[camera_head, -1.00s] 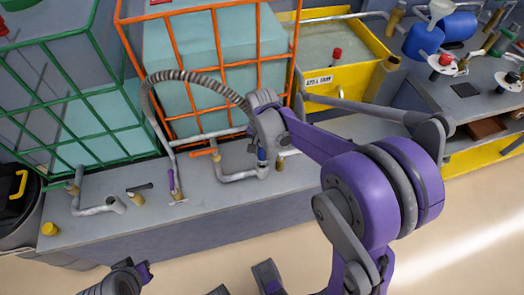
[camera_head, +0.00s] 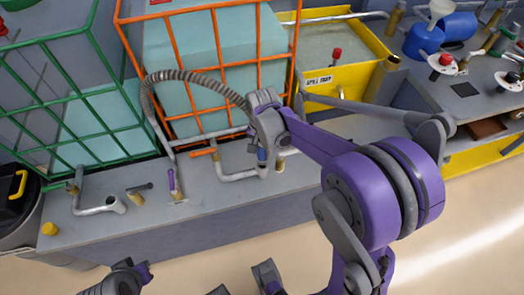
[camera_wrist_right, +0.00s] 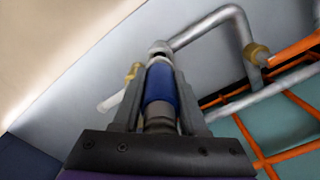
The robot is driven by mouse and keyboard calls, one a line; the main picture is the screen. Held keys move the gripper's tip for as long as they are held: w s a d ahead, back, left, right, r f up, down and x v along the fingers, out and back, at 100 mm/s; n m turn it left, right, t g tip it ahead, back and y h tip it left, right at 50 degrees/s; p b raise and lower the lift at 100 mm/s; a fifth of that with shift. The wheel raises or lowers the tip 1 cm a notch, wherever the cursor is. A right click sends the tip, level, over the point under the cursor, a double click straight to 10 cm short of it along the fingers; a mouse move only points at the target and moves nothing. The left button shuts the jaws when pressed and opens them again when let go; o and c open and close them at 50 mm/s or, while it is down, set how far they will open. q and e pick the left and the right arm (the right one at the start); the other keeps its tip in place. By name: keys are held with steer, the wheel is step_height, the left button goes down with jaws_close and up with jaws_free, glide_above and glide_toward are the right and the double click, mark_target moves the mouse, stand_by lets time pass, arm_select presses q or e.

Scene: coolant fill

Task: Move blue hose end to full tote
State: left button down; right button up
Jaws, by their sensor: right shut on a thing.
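My right gripper (camera_wrist_right: 158,105) is shut on the blue hose end (camera_wrist_right: 160,85), whose metal tip points away from the wrist. In the head view, the blue end (camera_head: 262,155) shows just below my right gripper (camera_head: 265,142). A grey ribbed hose (camera_head: 185,76) arches left from it. The orange-caged tote (camera_head: 217,36) holds teal liquid to a high level. Its grey outlet pipe (camera_head: 238,177) bends up under the hose end; I cannot tell whether they are joined. My left arm shows only in pieces at the bottom edge, and its jaws are unclear.
A green-caged tote (camera_head: 52,92) with a lower level stands at left, its open outlet pipe (camera_head: 92,211) in front. A yellow tank (camera_head: 352,85) is at right. The grey bench (camera_head: 130,228) has clear front space.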

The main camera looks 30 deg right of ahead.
mark_target(262, 157)
steer(key=shift+f+b, duration=1.15)
steer(key=shift+f, duration=0.45)
steer(key=shift+r+p, duration=0.95)
steer(key=shift+r, duration=0.4)
steer(key=shift+f+b, duration=1.15)
steer(key=shift+f, duration=0.35)
stand_by(0.7)
steer(key=o, duration=1.1)
steer(key=shift+o, duration=0.2)
steer(key=shift+r, duration=0.1)
step_height(262, 157, up, 11)
steer(key=shift+f+p, duration=0.1)
steer(key=shift+p, duration=0.9)
